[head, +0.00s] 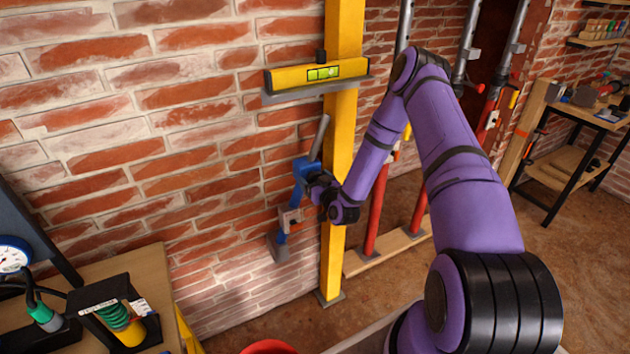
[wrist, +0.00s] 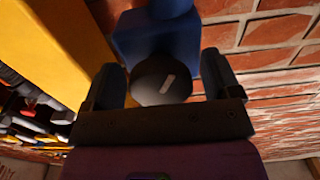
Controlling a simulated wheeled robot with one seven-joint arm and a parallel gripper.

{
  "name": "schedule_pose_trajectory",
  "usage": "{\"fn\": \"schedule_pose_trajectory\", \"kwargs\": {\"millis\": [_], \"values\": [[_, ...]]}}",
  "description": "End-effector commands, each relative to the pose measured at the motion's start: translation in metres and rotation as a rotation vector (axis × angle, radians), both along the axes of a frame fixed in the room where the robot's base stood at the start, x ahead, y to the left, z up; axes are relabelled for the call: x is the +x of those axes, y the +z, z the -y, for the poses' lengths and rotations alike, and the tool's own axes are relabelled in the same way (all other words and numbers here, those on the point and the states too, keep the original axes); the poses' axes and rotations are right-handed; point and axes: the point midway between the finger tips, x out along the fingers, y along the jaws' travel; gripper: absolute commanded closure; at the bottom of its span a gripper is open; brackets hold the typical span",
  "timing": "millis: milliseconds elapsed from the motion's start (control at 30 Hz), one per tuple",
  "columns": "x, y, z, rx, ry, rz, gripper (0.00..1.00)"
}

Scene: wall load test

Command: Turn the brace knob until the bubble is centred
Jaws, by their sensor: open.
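The brace (head: 283,231) leans against the brick wall beside a yellow post, with a blue body and a grey upper rod. Its round black knob (wrist: 163,80) carries a pale line mark, tilted in the wrist view. My gripper (wrist: 162,72) is open, with one finger on each side of the knob; I cannot tell whether they touch it. In the head view my gripper (head: 316,186) is at the blue body and hides the knob. A yellow spirit level (head: 290,77) rests on a grey ledge above. Its green vial (head: 323,73) is small; the bubble seems right of the middle.
The yellow post (head: 333,262) stands close to the right of my gripper. Red and grey props (head: 376,215) stand behind my arm. A workbench (head: 150,275) with a gauge (head: 13,256) is at lower left. A red rounded object (head: 268,347) shows at the bottom edge.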

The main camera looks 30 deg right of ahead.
Motion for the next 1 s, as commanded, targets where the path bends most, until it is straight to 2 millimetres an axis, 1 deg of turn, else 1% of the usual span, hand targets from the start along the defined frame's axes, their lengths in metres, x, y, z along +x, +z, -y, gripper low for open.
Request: {"fn": "schedule_pose_trajectory", "kwargs": {"millis": [167,200,267,300,400,667,867,1000], "values": [[0.0001,0.0,-0.0001,0.0,0.0,0.0,0.17],[0.0,0.0,-0.0001,0.0,0.0,0.0,0.22],[0.0,0.0,-0.0001,0.0,0.0,0.0,0.35],[0.0,0.0,0.0,0.0,0.0,0.0,0.45],[-0.0001,0.0001,0.0,0.0,0.0,0.0,0.65],[0.0,0.0003,-0.0004,-0.023,0.001,0.001,0.65],[0.0,0.0001,-0.0008,-0.115,0.002,0.001,0.65],[0.0001,0.0003,-0.0012,-0.215,0.003,0.0,0.65]]}}
